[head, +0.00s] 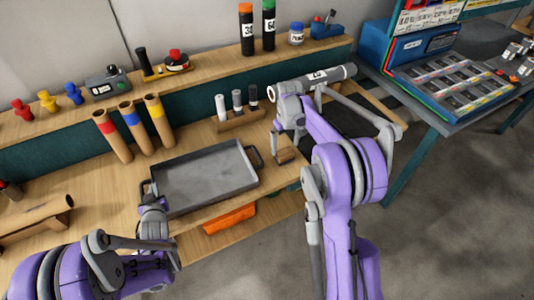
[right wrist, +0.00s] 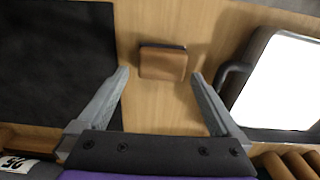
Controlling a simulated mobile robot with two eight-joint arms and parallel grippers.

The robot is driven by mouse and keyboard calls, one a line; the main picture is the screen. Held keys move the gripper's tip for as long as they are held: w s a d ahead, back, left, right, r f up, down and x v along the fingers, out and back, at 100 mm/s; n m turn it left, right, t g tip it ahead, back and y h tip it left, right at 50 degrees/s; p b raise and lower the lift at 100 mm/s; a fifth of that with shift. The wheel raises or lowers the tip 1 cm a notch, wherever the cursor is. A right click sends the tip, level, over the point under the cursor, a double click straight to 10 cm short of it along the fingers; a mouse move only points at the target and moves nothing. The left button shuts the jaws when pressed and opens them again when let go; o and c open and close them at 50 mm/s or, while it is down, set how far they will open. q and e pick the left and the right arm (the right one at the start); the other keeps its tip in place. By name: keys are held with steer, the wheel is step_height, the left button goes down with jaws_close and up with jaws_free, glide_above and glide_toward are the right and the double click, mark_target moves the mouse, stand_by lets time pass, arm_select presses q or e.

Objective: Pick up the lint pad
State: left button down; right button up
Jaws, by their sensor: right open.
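A small brown block with a dark edge, which looks like the lint pad (right wrist: 163,62), lies on the wooden bench top in the right wrist view. It also shows in the head view (head: 285,156), just below my right gripper. My right gripper (right wrist: 160,80) is open and empty; its fingertips stand on either side of the pad, a little short of it. In the head view my right gripper (head: 284,143) is over the bench's right part. My left gripper (head: 149,193) is at the left handle of the grey tray; its fingers are too small to read.
The grey tray (head: 205,178) lies left of the pad, its right handle (right wrist: 234,82) close by. A dark mat (right wrist: 55,70) lies on the other side. An orange item (head: 229,218) is below the bench edge.

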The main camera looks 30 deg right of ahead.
mark_target(285, 152)
steer(key=shift+s+a+f, duration=0.1)
steer(key=shift+f, duration=1.1)
steer(key=shift+s+a+f, duration=0.1)
steer(key=shift+f, duration=1.05)
steer(key=c, duration=1.3)
steer(key=shift+o, duration=0.2)
step_height(285, 152, up, 10)
steer(key=shift+r, duration=0.1)
